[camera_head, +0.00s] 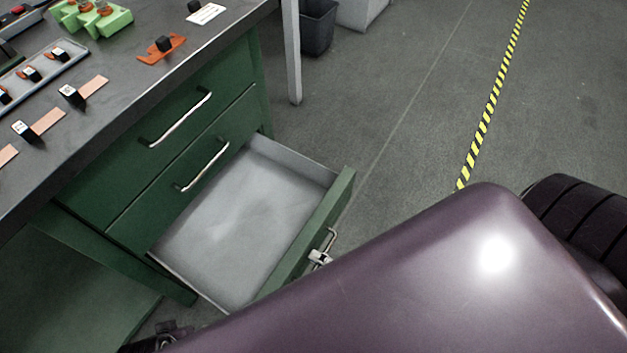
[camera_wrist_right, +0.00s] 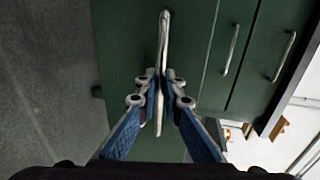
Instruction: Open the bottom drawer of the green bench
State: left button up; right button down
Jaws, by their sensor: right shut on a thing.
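The green bench (camera_head: 85,185) stands at left in the head view, with stacked drawers under its dark top. The bottom drawer (camera_head: 225,235) is pulled well out; its grey inside looks empty. Its green front (camera_head: 305,232) faces right, with a metal handle (camera_head: 331,239) on it. My right gripper (camera_head: 319,257) is at this handle, partly hidden behind my purple body. In the right wrist view the two blue-padded fingers (camera_wrist_right: 164,88) are shut on the handle (camera_wrist_right: 164,38). A dark part, seemingly my left gripper (camera_head: 168,338), shows at the bottom edge, mostly hidden.
Two upper drawers with handles, the top one (camera_head: 180,118) and the middle one (camera_head: 203,165), are shut. Small parts and an orange piece (camera_head: 162,52) lie on the benchtop. A dark bin (camera_head: 318,28) stands behind the bench. Grey floor (camera_head: 400,110) is clear at right, with a yellow-black line.

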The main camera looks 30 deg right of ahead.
jog(key=c, duration=2.3)
grip_release()
jog(key=shift+c, duration=0.2)
jog(key=shift+s, duration=0.1)
jog(key=v, duration=1.2)
jog(key=shift+d, duration=0.15)
